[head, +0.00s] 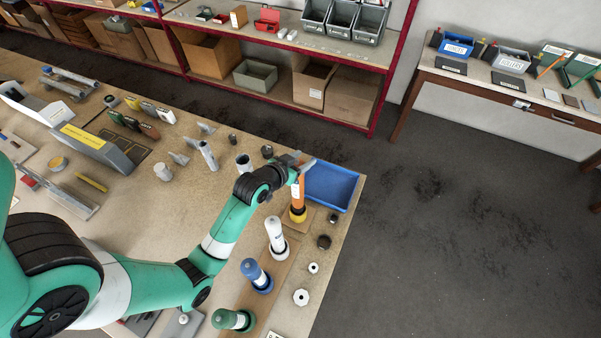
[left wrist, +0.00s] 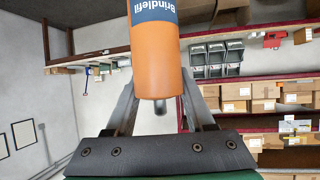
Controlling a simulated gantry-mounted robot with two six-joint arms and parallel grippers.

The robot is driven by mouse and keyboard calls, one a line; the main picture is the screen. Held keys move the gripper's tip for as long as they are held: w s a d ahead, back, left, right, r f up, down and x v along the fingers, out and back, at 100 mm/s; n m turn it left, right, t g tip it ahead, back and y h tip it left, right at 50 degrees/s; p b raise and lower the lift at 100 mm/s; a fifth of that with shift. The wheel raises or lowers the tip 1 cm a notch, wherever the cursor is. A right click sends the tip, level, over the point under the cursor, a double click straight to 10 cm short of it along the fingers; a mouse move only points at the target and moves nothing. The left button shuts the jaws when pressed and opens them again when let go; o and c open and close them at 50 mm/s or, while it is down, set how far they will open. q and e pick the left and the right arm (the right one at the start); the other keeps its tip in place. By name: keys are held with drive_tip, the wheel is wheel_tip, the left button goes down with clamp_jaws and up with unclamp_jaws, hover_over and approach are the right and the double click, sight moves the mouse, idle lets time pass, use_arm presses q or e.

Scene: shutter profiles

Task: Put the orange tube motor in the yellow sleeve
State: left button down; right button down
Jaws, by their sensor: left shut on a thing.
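The orange tube motor (head: 298,194) is upright in the head view, its lower end at the yellow sleeve (head: 298,216). I cannot tell how deep it sits in the sleeve. My left gripper (head: 302,166) is shut on the motor near its top. In the left wrist view the motor (left wrist: 157,60) shows an orange body, a blue label and a small grey pin at its near end, between the two fingers (left wrist: 158,100). The yellow sleeve is not seen there. My right gripper is not in view.
A blue tray (head: 331,187) lies just behind at the table corner. White (head: 276,234), blue (head: 253,272) and green (head: 229,319) tubes stand in a row nearer me. A dark ring (head: 323,242) and white rings (head: 301,297) lie to their right, near the table edge.

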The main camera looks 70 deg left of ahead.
sight(298, 188)
use_arm(q)
wheel_tip(298, 188, down, 2)
drive_tip(key=shift+f, duration=2.1)
drive_tip(key=shift+f+b, duration=0.2)
drive_tip(key=shift+b, duration=0.15)
drive_tip(key=shift+c, duration=1.3)
unclamp_jaws()
drive_tip(key=shift+f, duration=0.1)
